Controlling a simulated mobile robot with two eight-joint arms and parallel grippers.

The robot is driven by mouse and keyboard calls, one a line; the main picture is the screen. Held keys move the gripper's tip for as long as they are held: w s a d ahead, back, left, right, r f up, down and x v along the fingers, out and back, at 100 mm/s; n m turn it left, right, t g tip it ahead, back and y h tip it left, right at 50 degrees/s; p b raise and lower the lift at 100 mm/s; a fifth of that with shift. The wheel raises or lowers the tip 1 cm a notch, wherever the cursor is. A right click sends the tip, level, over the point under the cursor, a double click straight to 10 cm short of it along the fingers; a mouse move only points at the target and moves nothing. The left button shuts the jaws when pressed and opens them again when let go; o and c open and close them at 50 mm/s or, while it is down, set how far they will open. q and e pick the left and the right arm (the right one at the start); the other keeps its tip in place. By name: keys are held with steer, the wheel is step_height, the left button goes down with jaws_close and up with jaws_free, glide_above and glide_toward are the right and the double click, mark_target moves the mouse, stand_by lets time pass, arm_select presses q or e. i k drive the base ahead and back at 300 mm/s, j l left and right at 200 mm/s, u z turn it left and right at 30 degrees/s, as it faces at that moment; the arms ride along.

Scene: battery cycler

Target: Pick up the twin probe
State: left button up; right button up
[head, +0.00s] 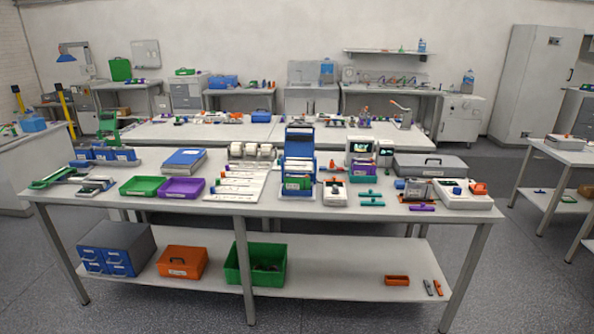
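I cannot single out the twin probe with certainty at this size. Small slim tools lie at the right half of the long bench's top: teal pieces (371,198) and a purple piece (421,208) near the front edge. Two slim grey and orange tools (433,288) lie side by side on the bench's lower shelf at the right. Neither of my grippers is in view, and nothing is seen held.
The long bench (228,210) carries green (141,187) and purple (181,190) trays, a blue rack (299,150) and a white device (462,194). Its lower shelf (335,275) holds bins and has bare room right of centre. Grey floor (530,270) is clear at the right.

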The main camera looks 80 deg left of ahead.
mark_target(322, 169)
steer(key=u, duration=2.55)
